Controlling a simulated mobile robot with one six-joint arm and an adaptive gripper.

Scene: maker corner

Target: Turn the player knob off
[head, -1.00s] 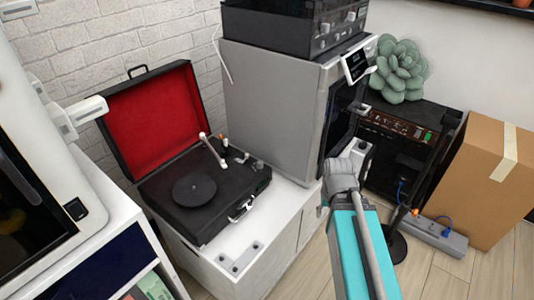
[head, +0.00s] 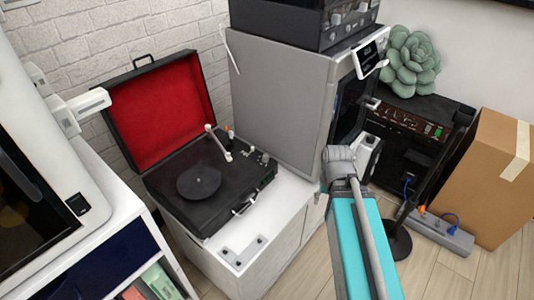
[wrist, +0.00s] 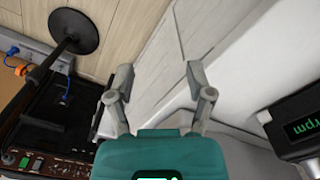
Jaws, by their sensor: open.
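The record player (head: 215,205) is a black case with its red-lined lid open, standing on a white cabinet. A black disc (head: 198,182) lies on its platter, and a pale tonearm (head: 218,143) stands raised behind it. Small knobs (head: 265,158) show at its right back corner; their setting is too small to tell. In the wrist view my gripper (wrist: 160,74) is open, with nothing between its fingers. In the head view my arm reaches to the right of the player, well apart from it, and hides most of the gripper. The player is not in the wrist view.
A large grey machine (head: 278,98) stands right behind the player, its display (wrist: 301,126) at the wrist view's right. A black amplifier (head: 405,150), round stand base (head: 397,238), power strip (head: 440,233) and cardboard box (head: 490,180) are at right. A white shelf (head: 90,215) stands at left.

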